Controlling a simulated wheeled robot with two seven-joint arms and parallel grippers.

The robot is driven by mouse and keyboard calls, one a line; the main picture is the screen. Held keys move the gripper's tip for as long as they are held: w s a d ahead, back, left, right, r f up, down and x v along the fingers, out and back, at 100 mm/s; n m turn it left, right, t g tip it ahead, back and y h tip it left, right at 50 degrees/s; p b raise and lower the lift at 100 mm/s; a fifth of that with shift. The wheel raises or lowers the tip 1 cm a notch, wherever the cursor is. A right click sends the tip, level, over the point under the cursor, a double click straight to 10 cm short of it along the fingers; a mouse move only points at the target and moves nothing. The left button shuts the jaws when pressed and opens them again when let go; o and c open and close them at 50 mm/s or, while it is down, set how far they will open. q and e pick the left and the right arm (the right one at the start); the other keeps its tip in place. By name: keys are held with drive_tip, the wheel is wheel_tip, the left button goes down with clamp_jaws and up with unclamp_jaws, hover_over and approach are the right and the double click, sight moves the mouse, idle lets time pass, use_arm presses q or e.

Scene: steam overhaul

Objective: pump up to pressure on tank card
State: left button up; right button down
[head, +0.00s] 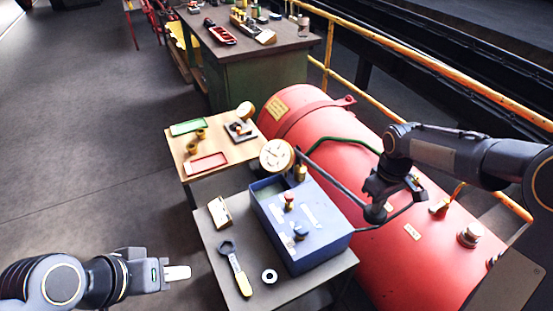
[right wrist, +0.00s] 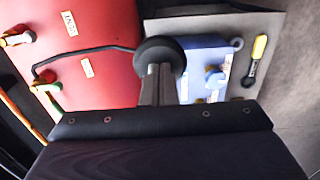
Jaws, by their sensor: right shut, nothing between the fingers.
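The red tank (head: 330,150) lies along the right, with a yellow card (head: 277,108) on its far end; its writing is too small to read. A blue box (head: 315,240) with a red knob (head: 289,201) and a blue knob (head: 300,230) stands on the near table. A round gauge (head: 277,156) rises at its back; its reading is unclear. A grey lever (head: 335,182) slopes down to a round black end (right wrist: 160,52). My right gripper (head: 377,205) is shut and empty at that end; contact is unclear. My left gripper (head: 188,273) is left of the table, its opening unclear.
A wooden table (head: 178,148) with green and red trays stands behind. Yellow railing (head: 345,80) runs behind the tank. Floor at left is clear.

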wheel_tip(320, 180, down, 14)
drive_tip(key=b, duration=1)
wheel_tip(320, 180, up, 16)
drive_tip(key=p, duration=1.3)
drive_tip(key=shift+f, duration=0.1)
wheel_tip(320, 180, down, 16)
drive_tip(key=b, duration=1.2)
wheel_tip(320, 180, up, 16)
drive_tip(key=p, duration=1.2)
drive_tip(key=shift+w, duration=0.1)
drive_tip(key=shift+p, duration=0.35)
